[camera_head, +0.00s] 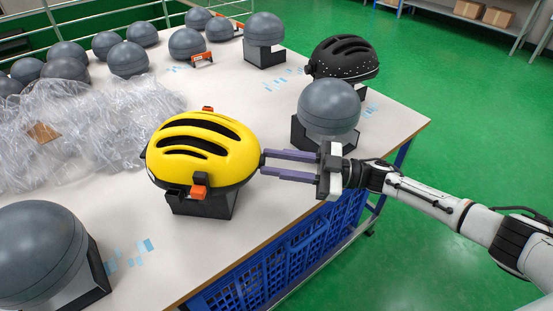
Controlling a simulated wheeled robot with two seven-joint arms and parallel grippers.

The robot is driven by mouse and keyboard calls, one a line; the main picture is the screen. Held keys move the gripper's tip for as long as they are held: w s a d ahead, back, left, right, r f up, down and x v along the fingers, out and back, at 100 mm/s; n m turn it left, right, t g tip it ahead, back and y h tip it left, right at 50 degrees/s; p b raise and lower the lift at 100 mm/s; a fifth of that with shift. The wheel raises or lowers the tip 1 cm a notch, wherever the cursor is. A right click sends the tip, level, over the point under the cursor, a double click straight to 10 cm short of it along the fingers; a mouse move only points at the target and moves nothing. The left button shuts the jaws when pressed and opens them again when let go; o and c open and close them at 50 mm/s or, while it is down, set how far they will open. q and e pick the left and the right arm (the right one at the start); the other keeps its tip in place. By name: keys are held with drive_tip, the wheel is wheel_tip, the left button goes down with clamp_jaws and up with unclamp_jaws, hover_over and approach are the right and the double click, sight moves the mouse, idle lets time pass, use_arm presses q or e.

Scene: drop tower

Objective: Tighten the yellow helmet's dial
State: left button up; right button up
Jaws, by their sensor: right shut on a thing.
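The yellow helmet (203,146) with black vents sits on a dark block stand (205,204) near the table's right edge. Orange and black clips show at its front and back sides. My right gripper (264,163) reaches in from the right with its two purple-grey fingers at the helmet's right end. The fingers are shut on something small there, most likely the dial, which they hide. My left gripper is not in view.
Grey dome heads (328,107) stand on blocks around the white table (280,200). A black speckled helmet (343,58) is at the back right. Crumpled clear plastic wrap (90,130) lies at left. A blue crate (290,258) is under the table edge.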

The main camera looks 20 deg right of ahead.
drive_tip(key=shift+m, duration=0.5)
drive_tip(key=o, duration=1.1)
drive_tip(key=b+v, duration=0.2)
drive_tip(key=v, duration=0.8)
drive_tip(key=shift+s+d, duration=0.15)
